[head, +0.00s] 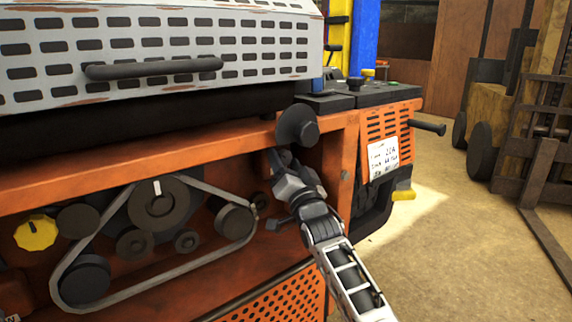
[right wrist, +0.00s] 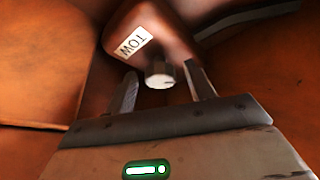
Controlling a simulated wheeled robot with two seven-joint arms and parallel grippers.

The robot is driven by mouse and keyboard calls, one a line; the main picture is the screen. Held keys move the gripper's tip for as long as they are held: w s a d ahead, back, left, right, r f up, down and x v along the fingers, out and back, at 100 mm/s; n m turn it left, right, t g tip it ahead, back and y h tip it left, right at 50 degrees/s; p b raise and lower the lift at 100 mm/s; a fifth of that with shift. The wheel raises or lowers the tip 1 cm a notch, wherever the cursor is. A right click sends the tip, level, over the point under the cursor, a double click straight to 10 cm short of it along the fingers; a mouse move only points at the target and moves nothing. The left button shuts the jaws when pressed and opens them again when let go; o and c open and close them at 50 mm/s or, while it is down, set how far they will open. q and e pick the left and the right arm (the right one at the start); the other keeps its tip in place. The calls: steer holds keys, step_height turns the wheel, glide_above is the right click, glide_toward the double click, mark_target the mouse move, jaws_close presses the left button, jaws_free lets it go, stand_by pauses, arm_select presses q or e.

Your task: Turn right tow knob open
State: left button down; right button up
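In the right wrist view, the tow knob (right wrist: 160,75) is a small round grey knob with a pale face. It sits below a white label reading TOW (right wrist: 131,42) on a reddish-brown housing. My right gripper (right wrist: 161,70) has its two fingers apart, one on each side of the knob, with visible gaps between them and it. In the head view, my right gripper (head: 278,160) reaches into the recess at the right end of the orange mower body (head: 190,143). The knob is hidden there. My left gripper does not clearly show.
A dark round cone-shaped part (head: 297,125) is just above my right gripper. A belt with pulleys (head: 158,205) and a yellow knob (head: 36,232) are to the left. A perforated grey cover (head: 150,45) is above. Open floor (head: 450,240) lies to the right.

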steer(key=p+v, duration=0.1)
steer(key=v, duration=1.5)
steer(key=shift+p, duration=0.4)
